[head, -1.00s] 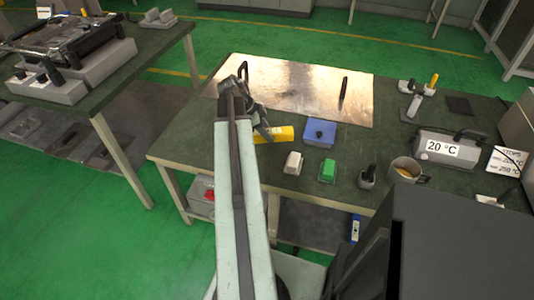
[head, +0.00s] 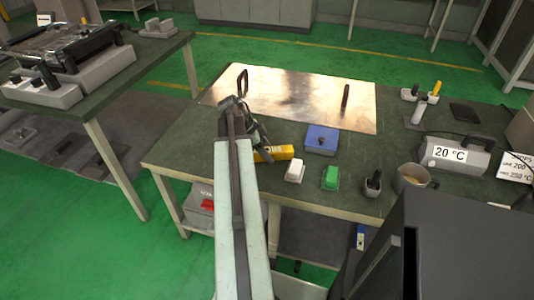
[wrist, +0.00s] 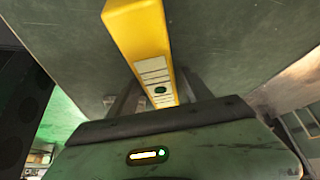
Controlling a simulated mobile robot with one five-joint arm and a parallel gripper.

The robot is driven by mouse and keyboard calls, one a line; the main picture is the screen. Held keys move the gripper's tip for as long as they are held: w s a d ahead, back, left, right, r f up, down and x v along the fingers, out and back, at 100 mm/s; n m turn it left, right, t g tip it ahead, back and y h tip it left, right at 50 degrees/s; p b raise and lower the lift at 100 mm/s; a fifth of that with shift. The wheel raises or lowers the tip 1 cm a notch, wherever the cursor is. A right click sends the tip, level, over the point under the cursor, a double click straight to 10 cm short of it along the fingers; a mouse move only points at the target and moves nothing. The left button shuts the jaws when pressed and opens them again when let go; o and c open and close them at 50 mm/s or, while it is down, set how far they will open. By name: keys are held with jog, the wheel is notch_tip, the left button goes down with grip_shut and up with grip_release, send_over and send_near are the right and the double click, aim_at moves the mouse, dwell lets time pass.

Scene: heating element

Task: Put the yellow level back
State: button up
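The yellow level (head: 275,153) is at the left front part of the green workbench, left of the blue box. In the wrist view the level (wrist: 145,45) runs from the top edge down between the two fingers, with a pale label and a dark round spot on it. My gripper (head: 262,150) is at the level's left part. In the wrist view the gripper's fingers (wrist: 160,80) lie along both sides of the level and look closed on it. Its far end is hidden behind the gripper body. Whether it touches the bench is unclear.
On the workbench (head: 185,150) are a metal sheet (head: 290,100), a blue box (head: 322,139), a white block (head: 295,172), a green block (head: 331,178), a dark-handled holder (head: 373,183), a mug (head: 412,178) and a grey 20 °C device (head: 455,150). Another table (head: 105,100) stands left.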

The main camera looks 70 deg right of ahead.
jog(key=shift+r, duration=0.25)
jog(key=p+v, duration=1)
jog(key=v, duration=0.1)
jog(key=shift+r, duration=0.25)
jog(key=shift+w+a+r+p, duration=0.15)
jog(key=shift+w+p, duration=0.05)
jog(key=shift+p, duration=0.2)
